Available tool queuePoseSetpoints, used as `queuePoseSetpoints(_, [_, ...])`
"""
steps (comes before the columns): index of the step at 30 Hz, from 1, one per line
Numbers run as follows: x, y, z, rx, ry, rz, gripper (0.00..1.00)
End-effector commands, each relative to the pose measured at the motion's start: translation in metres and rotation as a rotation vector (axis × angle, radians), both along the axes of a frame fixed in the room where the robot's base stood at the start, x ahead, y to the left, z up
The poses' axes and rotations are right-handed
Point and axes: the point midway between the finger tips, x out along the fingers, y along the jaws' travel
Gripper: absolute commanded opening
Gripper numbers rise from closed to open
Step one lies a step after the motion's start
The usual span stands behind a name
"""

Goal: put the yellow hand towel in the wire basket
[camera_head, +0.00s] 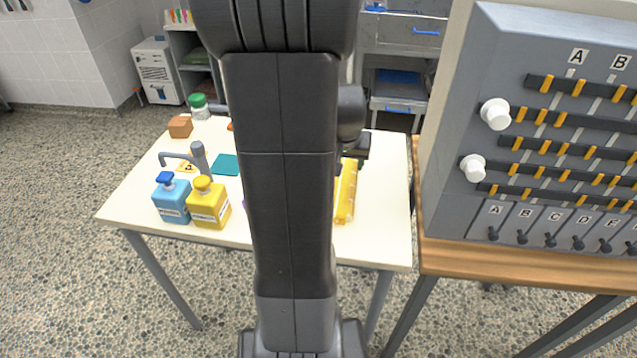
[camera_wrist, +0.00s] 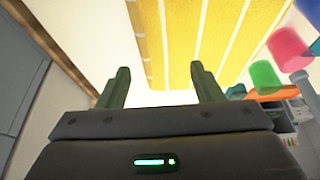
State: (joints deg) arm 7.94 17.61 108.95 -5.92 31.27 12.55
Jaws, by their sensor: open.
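The yellow hand towel (camera_head: 346,192) lies on the white table, with its left part hidden behind my arm in the head view. In the wrist view the towel (camera_wrist: 200,40) shows white stripes and fills the upper middle, beyond my fingertips. My gripper (camera_wrist: 160,80) is open, its two dark green fingers apart with nothing between them. I cannot tell how far the fingertips are from the towel. I cannot make out the wire basket in either view; my arm hides the middle of the table.
The white table (camera_head: 385,232) holds a blue bottle (camera_head: 171,203), a yellow bottle (camera_head: 209,207), a grey tap (camera_head: 199,158), a brown block (camera_head: 180,127) and a green-lidded jar (camera_head: 199,108). A grey switch panel (camera_head: 455,140) stands close on the right. The table's right front is bare.

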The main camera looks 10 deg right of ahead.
Motion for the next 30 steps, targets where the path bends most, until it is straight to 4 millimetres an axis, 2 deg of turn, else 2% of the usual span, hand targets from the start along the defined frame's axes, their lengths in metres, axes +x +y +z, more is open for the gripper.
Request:
queuePoseSetpoints(3, [0.006, -0.002, -0.017, 0.001, 0.004, -0.001, 0.6])
queuePoseSetpoints(11, [0.011, -0.003, -0.03, 0.0, 0.001, 0.0, 0.6])
queuePoseSetpoints(21, [0.022, -0.008, -0.069, 0.0, 0.003, 0.0, 0.6])
queuePoseSetpoints(30, [0.026, -0.009, -0.076, 0.0, 0.0, 0.0, 0.6])
